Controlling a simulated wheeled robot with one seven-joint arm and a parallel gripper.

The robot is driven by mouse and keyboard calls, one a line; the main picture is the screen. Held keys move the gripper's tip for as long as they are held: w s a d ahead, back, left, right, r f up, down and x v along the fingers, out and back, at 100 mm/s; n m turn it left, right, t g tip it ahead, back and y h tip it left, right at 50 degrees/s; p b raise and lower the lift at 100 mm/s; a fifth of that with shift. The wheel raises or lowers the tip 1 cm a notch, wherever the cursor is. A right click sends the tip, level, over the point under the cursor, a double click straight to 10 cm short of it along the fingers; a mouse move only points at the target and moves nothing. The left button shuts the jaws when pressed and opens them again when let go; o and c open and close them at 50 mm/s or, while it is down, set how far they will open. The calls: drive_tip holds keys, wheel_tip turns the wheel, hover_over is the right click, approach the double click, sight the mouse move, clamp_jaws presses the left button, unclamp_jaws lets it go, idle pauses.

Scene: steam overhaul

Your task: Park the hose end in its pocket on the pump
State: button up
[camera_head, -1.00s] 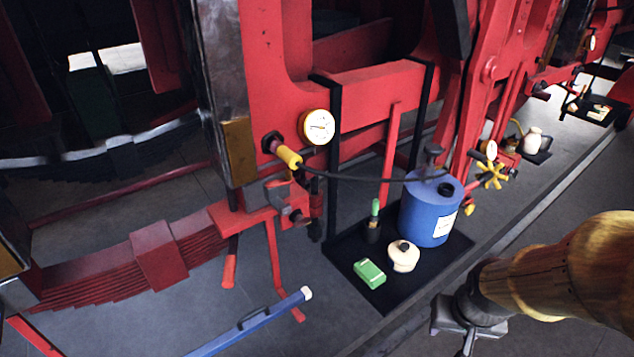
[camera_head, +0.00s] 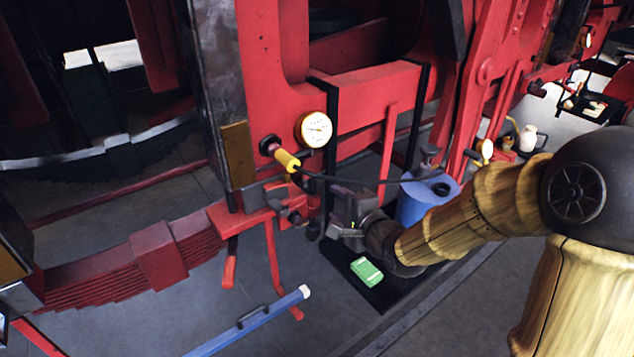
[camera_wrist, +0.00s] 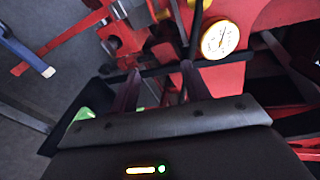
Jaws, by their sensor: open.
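The yellow hose end (camera_head: 287,160) is on a dark fitting on the red frame, just left of the white-faced gauge (camera_head: 315,130). A black hose (camera_head: 400,181) runs from it to the right, to the blue pump (camera_head: 424,204). My arm hides the pump's lower part, and I cannot make out the pocket. My gripper (camera_head: 341,192) is open, below and right of the hose end, close to the hose. In the wrist view its fingers (camera_wrist: 160,78) are apart, with the gauge (camera_wrist: 219,40) beyond them to the right.
A green box (camera_head: 367,271) lies on the black mat (camera_head: 378,297) below my gripper. A red bracket with bolts (camera_head: 250,212) juts out left of it. A blue bar (camera_head: 250,327) is at the front left.

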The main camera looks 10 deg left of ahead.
sight(295, 167)
drive_tip(key=a+r+m+y, duration=0.3)
drive_tip(key=a+r, duration=0.1)
drive_tip(key=r, duration=0.1)
drive_tip(key=shift+s+a+y, duration=0.3)
drive_tip(key=shift+s+y, duration=0.1)
drive_tip(key=shift+x, duration=4.55)
drive_tip(key=shift+d+r, duration=0.1)
drive_tip(key=shift+d, duration=0.05)
drive_tip(key=shift+c, duration=0.2)
drive_tip(key=c, duration=0.9)
clamp_jaws()
drive_tip(key=shift+d, duration=0.1)
